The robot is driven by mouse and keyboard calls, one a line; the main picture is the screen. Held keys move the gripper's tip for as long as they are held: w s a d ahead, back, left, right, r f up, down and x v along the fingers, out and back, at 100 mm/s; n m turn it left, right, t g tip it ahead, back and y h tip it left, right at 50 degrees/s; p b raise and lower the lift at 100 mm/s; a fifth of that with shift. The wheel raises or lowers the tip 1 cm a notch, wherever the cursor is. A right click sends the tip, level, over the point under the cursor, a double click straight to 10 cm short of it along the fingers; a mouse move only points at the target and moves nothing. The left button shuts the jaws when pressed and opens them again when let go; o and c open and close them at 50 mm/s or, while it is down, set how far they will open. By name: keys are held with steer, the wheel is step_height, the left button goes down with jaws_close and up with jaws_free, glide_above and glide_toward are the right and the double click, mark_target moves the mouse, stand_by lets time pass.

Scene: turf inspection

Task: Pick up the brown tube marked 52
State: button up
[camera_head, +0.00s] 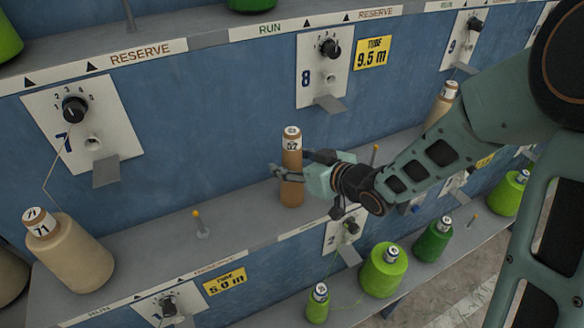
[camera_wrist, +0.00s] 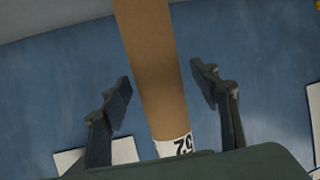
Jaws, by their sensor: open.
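The brown tube marked 52 (camera_head: 292,165) stands upright on the middle shelf, below the panel numbered 8, with a white label near its top. My gripper (camera_head: 282,173) is at the tube from the right, with its fingers around it at mid-height. In the wrist view the brown tube (camera_wrist: 153,65) runs between the two open fingers of my gripper (camera_wrist: 165,92), and gaps show on both sides. Its label with 52 shows at the bottom of that view.
A beige cone marked 71 (camera_head: 68,252) stands on the shelf at left. A bare peg (camera_head: 201,224) rises between it and the tube. Another beige cone (camera_head: 441,105) stands at right, behind my arm. Green cones (camera_head: 383,270) stand on the lower shelf.

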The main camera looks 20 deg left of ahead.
steer(key=shift+c, duration=0.4)
steer(key=c, duration=1.1)
